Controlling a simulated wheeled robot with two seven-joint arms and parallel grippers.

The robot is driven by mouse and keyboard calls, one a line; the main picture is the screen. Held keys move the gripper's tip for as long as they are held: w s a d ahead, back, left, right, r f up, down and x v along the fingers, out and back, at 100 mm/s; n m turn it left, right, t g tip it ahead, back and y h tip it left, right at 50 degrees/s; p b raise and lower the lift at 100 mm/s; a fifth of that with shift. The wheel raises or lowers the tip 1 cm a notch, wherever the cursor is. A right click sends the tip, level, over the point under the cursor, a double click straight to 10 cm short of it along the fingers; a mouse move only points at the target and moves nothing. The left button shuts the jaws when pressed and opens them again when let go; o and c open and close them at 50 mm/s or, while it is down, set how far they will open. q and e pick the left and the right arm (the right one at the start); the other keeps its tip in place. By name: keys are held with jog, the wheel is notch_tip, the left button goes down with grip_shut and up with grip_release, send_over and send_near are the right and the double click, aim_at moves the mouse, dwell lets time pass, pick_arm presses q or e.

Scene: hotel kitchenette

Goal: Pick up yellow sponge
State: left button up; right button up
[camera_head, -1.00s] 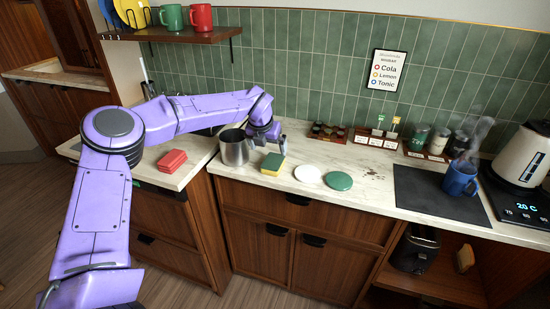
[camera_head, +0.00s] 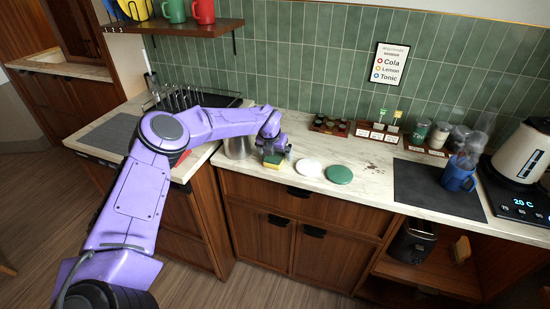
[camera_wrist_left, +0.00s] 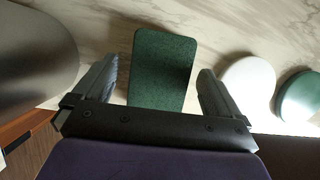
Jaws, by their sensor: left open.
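The yellow sponge (camera_head: 273,162) with a green top lies on the marble counter in the head view, between the metal pot and the white round lid. In the left wrist view its green scouring face (camera_wrist_left: 162,68) shows between my fingers; its yellow part is hidden there. My left gripper (camera_head: 274,153) is right at the sponge from above and behind. In the left wrist view the left gripper (camera_wrist_left: 160,88) is open, one finger on each side of the sponge, with visible gaps on both sides. My right gripper is in neither view.
A metal pot (camera_head: 238,145) stands close left of the sponge. A white disc (camera_head: 309,167) and a green disc (camera_head: 339,174) lie to its right. A blue steaming mug (camera_head: 459,177) stands on a dark mat (camera_head: 437,190). The counter's front edge is near.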

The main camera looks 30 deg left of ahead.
pick_arm(q)
jog(key=shift+f+b, duration=0.25)
jog(key=shift+b, duration=0.15)
dwell(0.3)
jog(key=c, duration=1.1)
